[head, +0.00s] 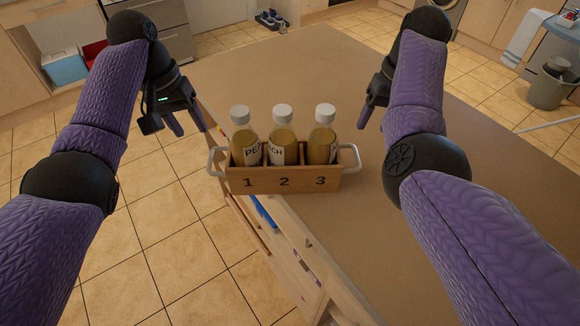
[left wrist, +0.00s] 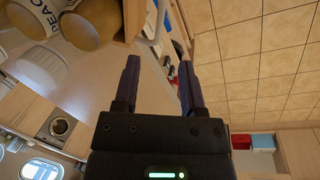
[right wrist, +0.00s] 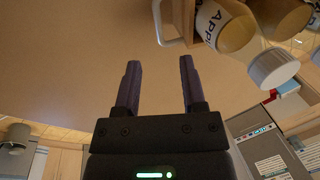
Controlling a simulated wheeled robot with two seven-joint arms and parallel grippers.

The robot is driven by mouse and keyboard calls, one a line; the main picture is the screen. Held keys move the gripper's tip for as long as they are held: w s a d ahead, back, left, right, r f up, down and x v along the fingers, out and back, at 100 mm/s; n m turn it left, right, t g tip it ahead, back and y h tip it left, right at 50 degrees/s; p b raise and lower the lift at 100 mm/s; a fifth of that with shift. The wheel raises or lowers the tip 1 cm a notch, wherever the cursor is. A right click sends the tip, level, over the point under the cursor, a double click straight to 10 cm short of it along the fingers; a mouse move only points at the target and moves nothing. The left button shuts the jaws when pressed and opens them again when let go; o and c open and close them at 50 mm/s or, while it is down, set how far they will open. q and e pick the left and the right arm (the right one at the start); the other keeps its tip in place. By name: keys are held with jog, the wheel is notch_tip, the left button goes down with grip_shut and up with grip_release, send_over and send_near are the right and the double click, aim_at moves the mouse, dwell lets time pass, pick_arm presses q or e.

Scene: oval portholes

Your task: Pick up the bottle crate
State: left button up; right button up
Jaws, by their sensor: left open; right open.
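The bottle crate (head: 285,181) is a wooden box numbered 1, 2, 3, with white loop handles at both ends. It stands at the counter's edge in the head view and holds three bottles (head: 283,150) with white caps. My left gripper (head: 188,122) is open and empty, up and left of the left handle (head: 215,160). My right gripper (head: 370,112) is open and empty, above and right of the right handle (head: 350,157). Neither gripper touches the crate.
The brown countertop (head: 420,250) is clear right of and behind the crate. Below its left edge are open shelves with a blue item (head: 263,210). Tiled floor (head: 165,235) lies left. Blue and red boxes (head: 65,68) and a bin (head: 548,88) stand further off.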

aim_at(209, 158)
pick_arm(q)
jog(key=f, duration=0.3)
jog(key=d+f, duration=0.1)
jog(key=f, duration=0.2)
jog(key=d+f, duration=0.1)
jog(key=f, duration=0.2)
jog(key=shift+f, duration=0.4)
pick_arm(e)
jog(key=f, duration=0.3)
jog(key=a+f, duration=0.1)
jog(key=f, duration=0.5)
jog(key=shift+a+f, duration=0.35)
jog(key=shift+f, duration=0.05)
pick_arm(q)
grip_shut()
pick_arm(e)
grip_shut()
pick_arm(q)
jog(key=shift+r, duration=0.1)
